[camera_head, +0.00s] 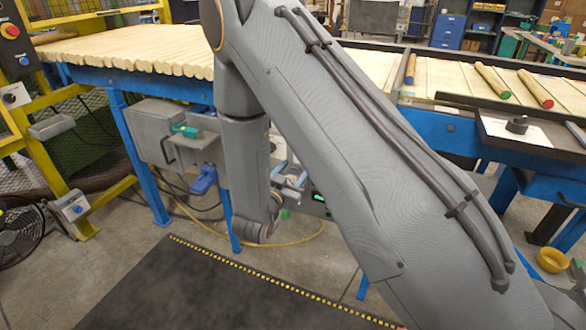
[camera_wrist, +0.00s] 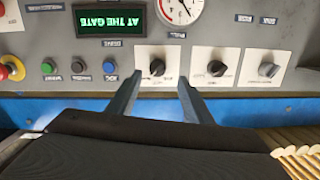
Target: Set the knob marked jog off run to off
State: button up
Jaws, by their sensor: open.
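The wrist view shows a grey control panel (camera_wrist: 225,28) upside down, with a row of three knobs on white plates. The left knob (camera_wrist: 157,67) lies between the fingertips of my gripper (camera_wrist: 158,82), with no clear contact seen. The middle knob (camera_wrist: 217,67) and the right knob (camera_wrist: 268,69) are to the right of the fingers. The lettering on the plates is too small to read, so I cannot tell which knob is marked jog off run. My gripper is open and empty. In the head view my arm hides most of the panel.
Left of the knobs are a blue button (camera_wrist: 109,68), a black button (camera_wrist: 78,67), a green button (camera_wrist: 47,68) and a red mushroom button (camera_wrist: 12,68). A display (camera_wrist: 110,20) reads AT THE GATE, beside a dial gauge (camera_wrist: 180,8). A blue rail runs along the panel's edge.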

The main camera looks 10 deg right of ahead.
jog(key=w+d+h, duration=0.1)
jog(key=w+d, duration=0.3)
jog(key=w, duration=0.1)
jog(key=shift+w+f+t, duration=0.2)
jog(key=shift+w+t, duration=0.15)
jog(key=shift+t, duration=0.05)
jog(key=shift+d, duration=0.1)
